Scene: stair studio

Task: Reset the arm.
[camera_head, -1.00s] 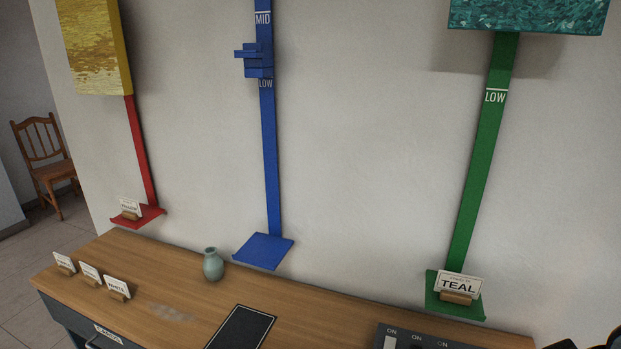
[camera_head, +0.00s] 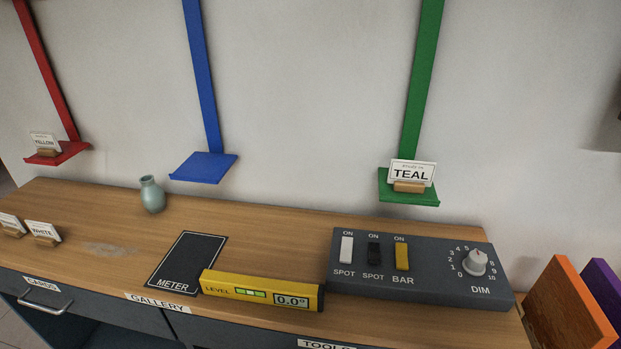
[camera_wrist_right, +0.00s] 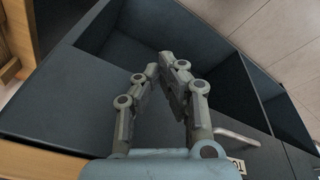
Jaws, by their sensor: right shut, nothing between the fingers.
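My right gripper (camera_wrist_right: 168,72) shows in the right wrist view, its fingertips together with nothing between them. Behind it lie the dark walls of an open-topped compartment (camera_wrist_right: 85,95); I cannot tell how far the fingers are from it. Neither gripper shows in the head view, and the left one is out of sight.
The wooden counter (camera_head: 260,225) holds a vase (camera_head: 152,194), a meter mat (camera_head: 186,262), a yellow level (camera_head: 262,290) reading 0.0° and a switch panel (camera_head: 420,265). Red (camera_head: 60,153), blue (camera_head: 204,167) and green (camera_head: 410,198) shelves hang on the wall. Orange (camera_head: 575,310) and purple panels stand at right.

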